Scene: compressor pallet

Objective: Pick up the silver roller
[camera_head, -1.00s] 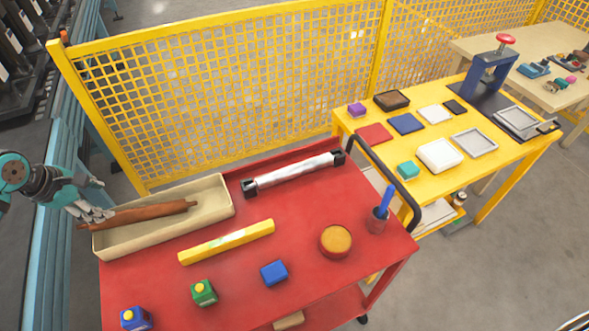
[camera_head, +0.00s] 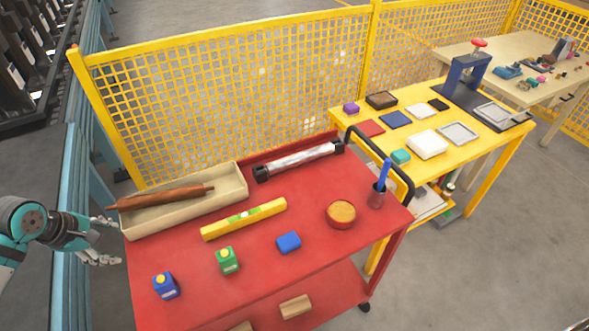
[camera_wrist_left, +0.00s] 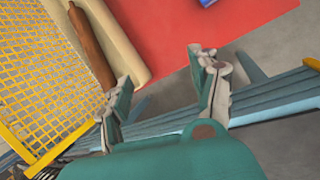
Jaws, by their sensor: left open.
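The silver roller (camera_head: 299,160) lies on black end supports at the back of the red cart top (camera_head: 300,205), in the head view. It is not seen in the left wrist view. My left gripper (camera_head: 118,241) is open and empty, just off the cart's left edge and well to the left of the roller. In the left wrist view its two fingers (camera_wrist_left: 165,75) are spread, with the cart edge and floor beyond them. My right gripper is not in view.
A beige tray (camera_head: 243,186) holding a brown wooden rolling pin (camera_head: 165,197) stands at the cart's left. Yellow mesh fencing (camera_head: 230,95) rises behind.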

